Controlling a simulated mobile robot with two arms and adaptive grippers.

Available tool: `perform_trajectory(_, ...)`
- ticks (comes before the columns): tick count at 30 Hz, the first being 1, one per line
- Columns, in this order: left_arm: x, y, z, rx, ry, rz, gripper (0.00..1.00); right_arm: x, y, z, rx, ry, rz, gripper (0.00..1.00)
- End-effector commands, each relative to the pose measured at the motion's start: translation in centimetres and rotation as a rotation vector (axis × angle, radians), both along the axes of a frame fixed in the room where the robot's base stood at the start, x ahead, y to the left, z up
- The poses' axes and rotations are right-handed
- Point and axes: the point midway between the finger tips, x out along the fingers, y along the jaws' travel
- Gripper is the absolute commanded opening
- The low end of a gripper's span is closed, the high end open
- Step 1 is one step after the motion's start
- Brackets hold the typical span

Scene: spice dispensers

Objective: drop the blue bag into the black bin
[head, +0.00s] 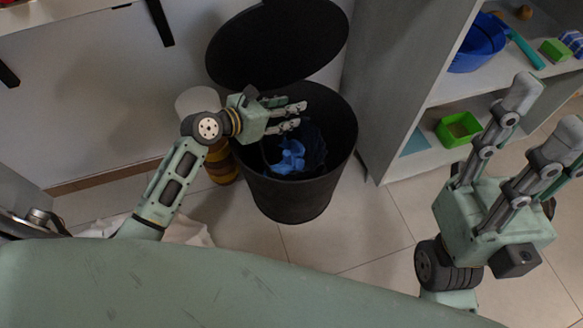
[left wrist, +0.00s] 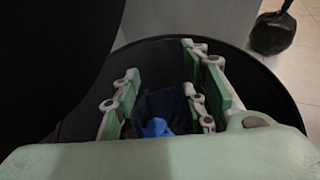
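The black bin (head: 300,200) stands on the floor in the middle of the head view, with its round lid (head: 278,42) raised behind it. A crumpled blue bag (head: 290,157) lies low inside the bin, with darker blue material around its upper right. In the left wrist view, the bag (left wrist: 156,128) shows partly, between and beyond the fingers. My left gripper (head: 294,116) is over the bin's opening, fingers spread and empty, apart from the bag. My right gripper (head: 546,112) is raised at the right, open and empty, away from the bin.
A grey shelf unit (head: 400,90) stands right of the bin. It holds a blue bowl (head: 478,45) and a green container (head: 459,129). A brown-and-yellow striped object (head: 221,163) stands left of the bin. The floor in front of the bin is clear.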

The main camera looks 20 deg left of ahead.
Motion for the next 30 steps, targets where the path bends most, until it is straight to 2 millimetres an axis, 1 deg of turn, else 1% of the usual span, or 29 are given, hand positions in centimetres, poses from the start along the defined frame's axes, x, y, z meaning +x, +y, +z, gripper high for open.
perform_trajectory(6, -0.2, 0.1, -0.2, 0.001, 0.004, -0.001, 0.40, 0.0, 0.0, 0.0, 0.000, 0.000, 0.000, 0.40)
perform_trajectory(10, -0.9, 0.7, 0.3, 0.001, 0.003, 0.001, 0.40, 0.0, 0.0, 0.0, 0.000, 0.000, 0.000, 0.40)
perform_trajectory(14, -2.8, 2.0, 1.1, 0.003, 0.003, 0.001, 0.40, 0.0, 0.0, 0.0, 0.000, 0.000, 0.000, 0.40)
perform_trajectory(21, -6.6, 4.7, 3.1, 0.002, 0.003, 0.000, 0.40, 0.0, 0.0, 0.0, 0.000, 0.001, 0.000, 0.40)
perform_trajectory(26, -8.3, 5.9, 4.0, 0.001, 0.003, 0.001, 0.40, 0.0, 0.0, 0.0, 0.000, 0.001, 0.000, 0.40)
perform_trajectory(30, -9.0, 6.4, 4.4, 0.001, 0.002, 0.000, 0.40, 0.0, 0.0, 0.0, 0.000, 0.000, 0.000, 0.40)
